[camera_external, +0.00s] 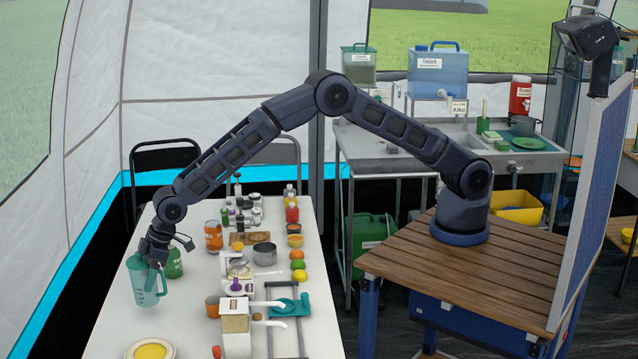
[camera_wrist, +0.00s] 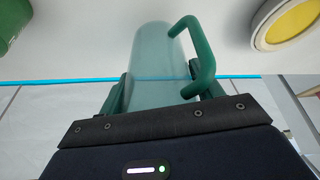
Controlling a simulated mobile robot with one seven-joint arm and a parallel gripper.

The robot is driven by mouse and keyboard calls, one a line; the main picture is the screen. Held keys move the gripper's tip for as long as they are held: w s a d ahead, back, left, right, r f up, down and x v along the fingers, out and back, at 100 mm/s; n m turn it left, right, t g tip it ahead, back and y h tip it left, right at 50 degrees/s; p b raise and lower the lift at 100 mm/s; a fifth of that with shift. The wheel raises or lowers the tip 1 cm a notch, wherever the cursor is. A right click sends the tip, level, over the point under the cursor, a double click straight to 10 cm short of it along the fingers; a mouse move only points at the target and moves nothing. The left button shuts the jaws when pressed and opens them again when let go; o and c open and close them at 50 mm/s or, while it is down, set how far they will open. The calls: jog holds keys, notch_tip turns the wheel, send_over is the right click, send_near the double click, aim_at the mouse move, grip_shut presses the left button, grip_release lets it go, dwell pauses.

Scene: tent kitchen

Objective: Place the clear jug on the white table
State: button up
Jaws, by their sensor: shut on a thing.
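The clear jug (camera_external: 144,284) is a see-through teal pitcher with a green handle and rim. It is at the left edge of the white table (camera_external: 180,325). My gripper (camera_external: 156,262) is above it and shut on its upper part. In the wrist view the jug (camera_wrist: 158,58) lies between the two fingers of my gripper (camera_wrist: 160,95), with its green handle on the right. The jug looks nearly upright. I cannot tell whether its base touches the table.
A green container (camera_external: 173,262) stands just behind the jug. A plate with yellow food (camera_external: 150,350) is at the table's front. Jars, bottles, fruit and a white boxy item (camera_external: 236,318) fill the middle and right. Some bare table lies between the jug and the plate.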

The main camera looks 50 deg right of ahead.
jog(key=shift+f, duration=1.75)
jog(key=o, duration=1.4)
jog(key=shift+f, duration=0.15)
jog(key=shift+c, duration=0.2)
jog(key=v, duration=1.2)
